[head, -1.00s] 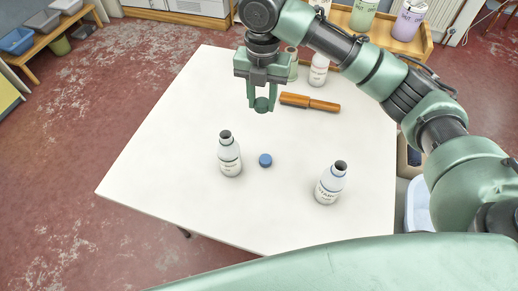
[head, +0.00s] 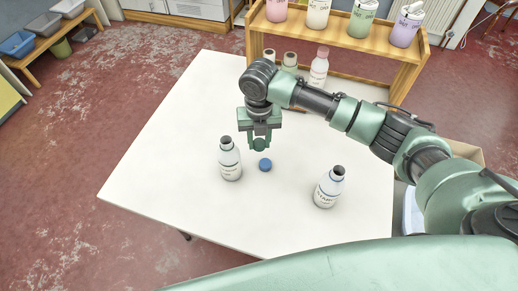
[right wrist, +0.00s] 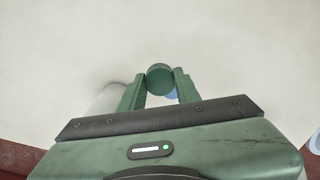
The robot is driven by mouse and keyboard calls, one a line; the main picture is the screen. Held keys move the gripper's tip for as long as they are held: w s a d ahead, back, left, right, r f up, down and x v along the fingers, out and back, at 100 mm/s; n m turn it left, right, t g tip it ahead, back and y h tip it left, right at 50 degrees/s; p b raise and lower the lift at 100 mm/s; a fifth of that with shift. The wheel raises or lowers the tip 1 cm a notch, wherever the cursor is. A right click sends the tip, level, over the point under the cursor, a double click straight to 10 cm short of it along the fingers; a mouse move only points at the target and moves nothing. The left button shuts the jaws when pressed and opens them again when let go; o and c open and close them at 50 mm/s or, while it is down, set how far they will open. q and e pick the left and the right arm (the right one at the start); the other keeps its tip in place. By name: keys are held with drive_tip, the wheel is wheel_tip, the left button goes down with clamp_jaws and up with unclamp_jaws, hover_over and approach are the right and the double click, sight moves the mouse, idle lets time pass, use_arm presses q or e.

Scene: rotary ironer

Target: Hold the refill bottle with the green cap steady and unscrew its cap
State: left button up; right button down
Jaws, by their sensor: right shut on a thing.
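My right gripper (head: 259,146) is shut on a round green cap (head: 260,144), above the table and close to the left open bottle (head: 229,160). The cap also shows between the fingertips in the right wrist view (right wrist: 159,77). That bottle stands upright with a dark, uncapped neck. A second uncapped bottle (head: 328,188) stands upright at the right. I cannot tell which bottle the green cap belongs to. My left gripper is not in view.
A blue cap (head: 265,165) lies on the white table (head: 170,150) just below my right gripper. Several bottles, one with a pink cap (head: 319,65), stand at the back by a wooden shelf (head: 345,35) holding coloured containers. The table's left side is clear.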

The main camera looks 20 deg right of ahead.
sight(259, 157)
drive_tip(key=shift+f, duration=2.55)
drive_tip(key=shift+f, duration=0.2)
drive_tip(key=c, duration=1)
unclamp_jaws()
drive_tip(key=shift+r, duration=0.15)
wheel_tip(259, 157, up, 12)
drive_tip(key=shift+r, duration=0.1)
drive_tip(key=shift+s, duration=0.1)
